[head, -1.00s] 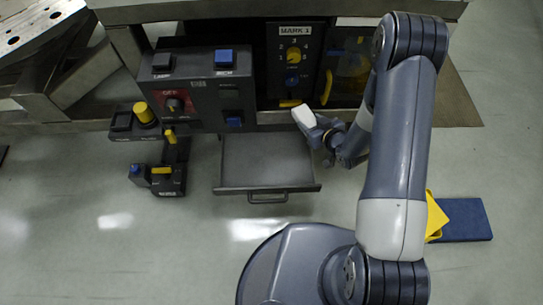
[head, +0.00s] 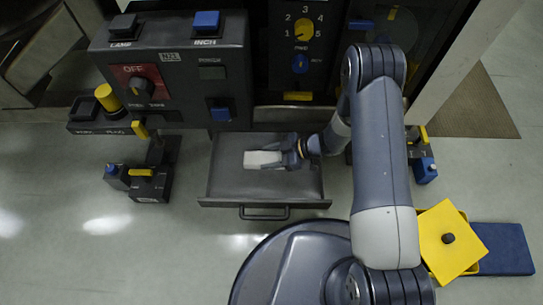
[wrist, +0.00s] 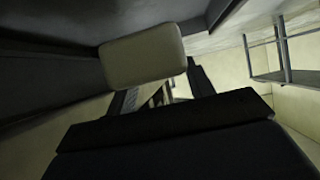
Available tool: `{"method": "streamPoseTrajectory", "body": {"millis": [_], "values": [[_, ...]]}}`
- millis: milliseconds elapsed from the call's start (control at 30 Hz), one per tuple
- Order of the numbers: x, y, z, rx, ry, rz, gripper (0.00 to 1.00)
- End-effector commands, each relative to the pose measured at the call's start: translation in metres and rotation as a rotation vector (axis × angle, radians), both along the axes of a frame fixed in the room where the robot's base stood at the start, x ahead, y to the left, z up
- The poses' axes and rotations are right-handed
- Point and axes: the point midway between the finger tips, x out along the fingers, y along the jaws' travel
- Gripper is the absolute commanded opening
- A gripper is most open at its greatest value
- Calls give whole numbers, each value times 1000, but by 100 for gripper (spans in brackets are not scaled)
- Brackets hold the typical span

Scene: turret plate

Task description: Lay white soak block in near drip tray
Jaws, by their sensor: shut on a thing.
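The white soak block (head: 263,159) is a pale rounded bar over the open grey drawer-like tray (head: 228,182), which I take for the near drip tray, in the head view. My gripper (head: 287,157) is shut on the right end of the block, reaching in from the right. The block also shows in the wrist view (wrist: 144,56), between the dark jaws. I cannot tell whether it touches the tray floor. The tray's handle faces me.
A dark control box (head: 165,75) with blue buttons stands behind and left of the tray. A panel with a yellow dial (head: 303,29) is behind it. A yellow lidded box (head: 449,240) and a blue slab (head: 503,248) lie at right. Floor at left front is clear.

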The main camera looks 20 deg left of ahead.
Motion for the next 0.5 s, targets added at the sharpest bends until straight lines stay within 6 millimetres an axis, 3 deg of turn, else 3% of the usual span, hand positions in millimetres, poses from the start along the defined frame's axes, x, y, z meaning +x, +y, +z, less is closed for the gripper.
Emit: {"method": "streamPoseTrajectory", "body": {"millis": [267,500], "values": [[-1,0,-15,0,1,10,24],[-1,0,-41,0,0,9,24]]}}
